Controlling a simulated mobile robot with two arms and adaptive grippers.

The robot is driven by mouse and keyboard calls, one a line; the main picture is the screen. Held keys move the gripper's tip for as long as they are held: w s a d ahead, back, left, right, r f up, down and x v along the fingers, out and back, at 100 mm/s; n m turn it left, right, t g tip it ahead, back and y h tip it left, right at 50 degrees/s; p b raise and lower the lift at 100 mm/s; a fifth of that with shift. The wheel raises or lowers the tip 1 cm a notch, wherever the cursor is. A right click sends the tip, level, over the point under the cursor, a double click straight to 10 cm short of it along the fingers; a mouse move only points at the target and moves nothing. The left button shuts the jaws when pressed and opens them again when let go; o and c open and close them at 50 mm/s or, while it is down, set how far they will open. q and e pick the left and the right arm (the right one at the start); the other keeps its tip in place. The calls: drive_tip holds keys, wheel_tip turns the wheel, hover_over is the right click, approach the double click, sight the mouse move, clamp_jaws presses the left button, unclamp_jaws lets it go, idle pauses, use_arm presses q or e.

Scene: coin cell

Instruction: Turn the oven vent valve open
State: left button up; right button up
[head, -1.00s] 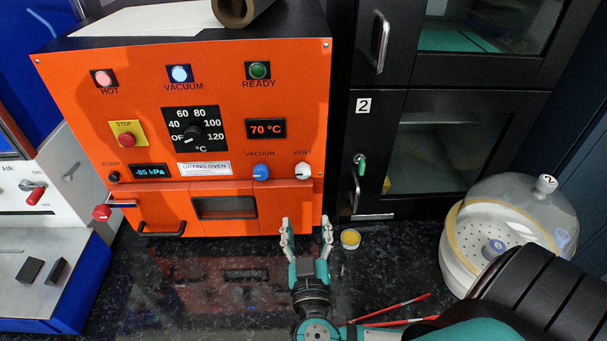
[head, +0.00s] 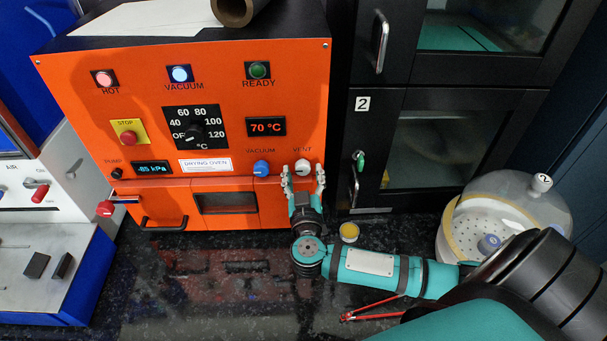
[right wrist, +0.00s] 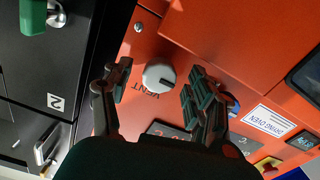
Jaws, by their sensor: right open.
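The orange drying oven (head: 110,85) stands at the back left. Its white vent valve knob (head: 302,167) is at the right end of the front panel, under the VENT label. The knob also shows in the right wrist view (right wrist: 158,75), with a dark pointer mark on its face. My right gripper (head: 304,178) is open at the vent knob. In the right wrist view its fingers (right wrist: 155,92) stand on either side of the knob, with gaps; contact is not visible. The oven display (head: 151,168) reads -85 kPa. My left gripper is not in view.
The blue vacuum knob (head: 262,168) sits just left of the vent knob. A black cabinet (head: 395,100) with a green key stands right of the oven.

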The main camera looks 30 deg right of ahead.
drive_tip(key=c, duration=1.1)
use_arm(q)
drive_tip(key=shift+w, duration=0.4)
use_arm(e)
drive_tip(key=shift+c, duration=0.2)
